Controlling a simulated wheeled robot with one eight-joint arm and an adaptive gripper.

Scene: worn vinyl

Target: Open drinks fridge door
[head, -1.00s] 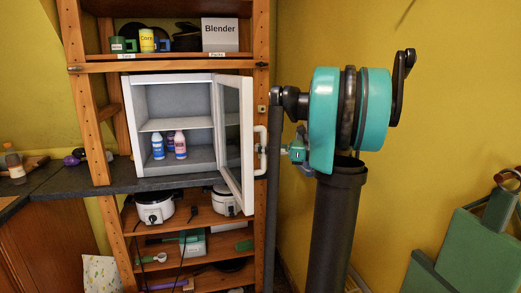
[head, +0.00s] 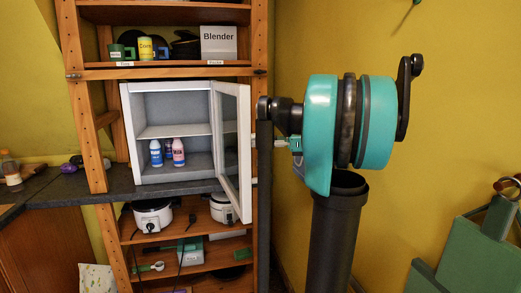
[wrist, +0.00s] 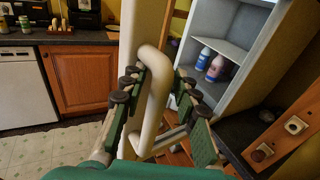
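The drinks fridge (head: 131,128) is a white cabinet on the shelf unit. Its glass-fronted door (head: 246,150) stands wide open, swung out on the right side. The pale bar handle (wrist: 155,98) shows in the wrist view; in the head view my arm mostly hides it. My gripper (wrist: 160,83) is open, with one green finger on each side of the handle. A gap shows beside the right finger; I cannot tell whether the left finger touches the bar. Bottles (head: 178,152) stand on the fridge floor, also in the wrist view (wrist: 217,68).
The fridge stands on a dark counter (head: 75,188). Shelves above hold mugs (head: 146,50) and a Blender box (head: 219,42). Below are white cookers (head: 152,215). A yellow wall is on the right, with green items (head: 465,250) low down. Tiled floor (wrist: 50,150) lies left in the wrist view.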

